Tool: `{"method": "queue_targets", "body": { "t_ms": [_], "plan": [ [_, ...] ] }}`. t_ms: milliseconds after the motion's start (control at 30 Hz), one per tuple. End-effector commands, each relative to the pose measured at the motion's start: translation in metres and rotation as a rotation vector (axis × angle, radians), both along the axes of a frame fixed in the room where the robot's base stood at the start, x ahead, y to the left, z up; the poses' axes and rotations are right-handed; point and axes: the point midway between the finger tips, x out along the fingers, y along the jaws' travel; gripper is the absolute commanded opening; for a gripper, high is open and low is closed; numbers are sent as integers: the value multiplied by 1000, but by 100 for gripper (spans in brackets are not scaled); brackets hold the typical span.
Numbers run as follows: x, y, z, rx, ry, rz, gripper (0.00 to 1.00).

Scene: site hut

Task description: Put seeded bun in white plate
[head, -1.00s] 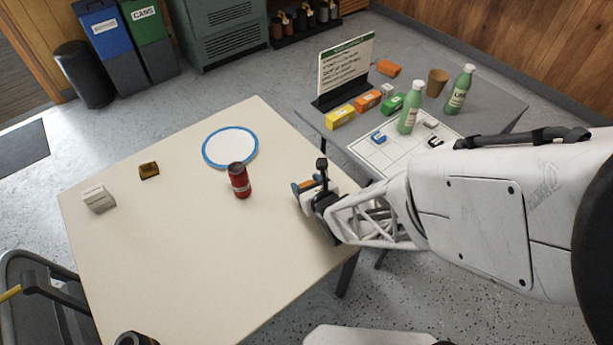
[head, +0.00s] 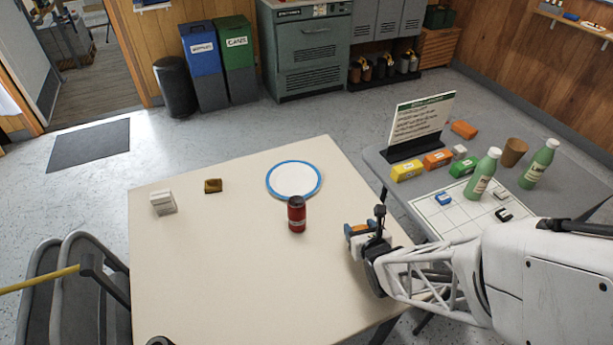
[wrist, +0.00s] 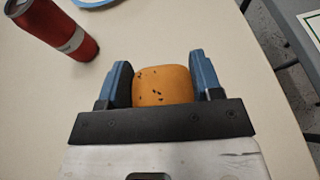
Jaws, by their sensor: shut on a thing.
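The seeded bun (wrist: 162,86) is orange-brown with dark specks and sits between the two blue fingers of my gripper (wrist: 161,84) in the wrist view. My gripper is shut on it. In the head view my gripper (head: 358,233) is over the right side of the cream table, and only a little of the bun shows there. The white plate (head: 294,179) with a blue rim lies flat and empty near the table's far edge, left of and beyond my gripper. A bit of its blue rim shows at the top of the wrist view (wrist: 92,2).
A red can (head: 297,215) stands in front of the plate, left of my gripper. A white box (head: 163,202) and a small brown block (head: 213,186) lie at the left of the table (head: 220,270). A grey side table holds bottles, boxes and a sign (head: 420,122).

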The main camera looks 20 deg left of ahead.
Motion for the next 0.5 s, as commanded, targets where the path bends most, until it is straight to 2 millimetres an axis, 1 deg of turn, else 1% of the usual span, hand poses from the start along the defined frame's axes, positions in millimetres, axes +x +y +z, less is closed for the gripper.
{"method": "queue_targets", "body": {
  "t_ms": [267,500],
  "plan": [
    [24,28,14,11,-3,58,36],
    [50,62,28,20,-6,124,36]
  ]
}}
